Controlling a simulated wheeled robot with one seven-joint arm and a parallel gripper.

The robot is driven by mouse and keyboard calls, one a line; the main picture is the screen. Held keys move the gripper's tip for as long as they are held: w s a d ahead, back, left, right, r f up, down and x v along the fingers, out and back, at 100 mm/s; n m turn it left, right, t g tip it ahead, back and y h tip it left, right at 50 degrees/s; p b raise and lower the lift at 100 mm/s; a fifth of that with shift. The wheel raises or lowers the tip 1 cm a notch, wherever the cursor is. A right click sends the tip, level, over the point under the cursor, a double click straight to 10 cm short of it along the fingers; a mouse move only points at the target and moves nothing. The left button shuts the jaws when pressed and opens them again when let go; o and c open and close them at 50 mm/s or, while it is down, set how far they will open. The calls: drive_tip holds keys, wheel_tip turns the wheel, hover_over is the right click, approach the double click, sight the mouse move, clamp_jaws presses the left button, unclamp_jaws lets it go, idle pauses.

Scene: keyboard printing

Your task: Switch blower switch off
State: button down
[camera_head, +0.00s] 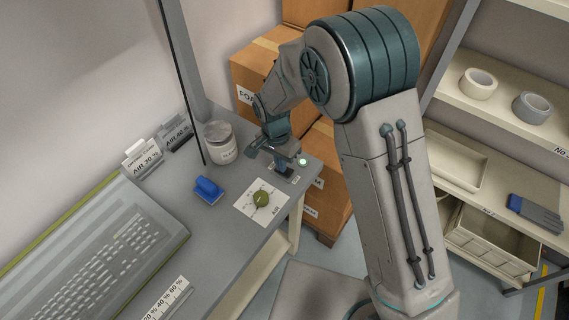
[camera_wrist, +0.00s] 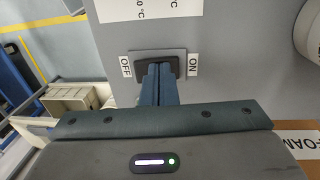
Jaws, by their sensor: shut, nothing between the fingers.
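The blower switch (camera_wrist: 172,63) is a dark rocker on a grey plate in the wrist view, with an OFF label (camera_wrist: 126,66) on the left and an ON label (camera_wrist: 194,65) on the right. My gripper (camera_wrist: 159,70) is shut and empty, with its fingertips at the rocker's lower edge, around its middle. I cannot tell whether they touch it or which way the rocker is tilted. In the head view, my gripper (camera_head: 283,172) is over the table's right end beside a lit green light (camera_head: 302,162); the switch is mostly hidden there.
A green knob (camera_head: 262,198) on a white card, a blue block-like item (camera_head: 208,190) and a lidded jar (camera_head: 221,142) stand near on the grey table (camera_head: 215,240). A keyboard (camera_head: 100,255) lies left. Cardboard boxes (camera_head: 262,70) stand behind, and shelves (camera_head: 480,150) are at right.

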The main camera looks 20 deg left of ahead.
sight(275, 168)
drive_tip(key=shift+d+r, duration=0.1)
drive_tip(key=shift+w+r, duration=0.1)
drive_tip(key=shift+r, duration=0.15)
wheel_tip(275, 168, up, 13)
drive_tip(key=a, duration=0.2)
drive_tip(key=shift+w+a, duration=0.2)
drive_tip(key=shift+w, duration=0.1)
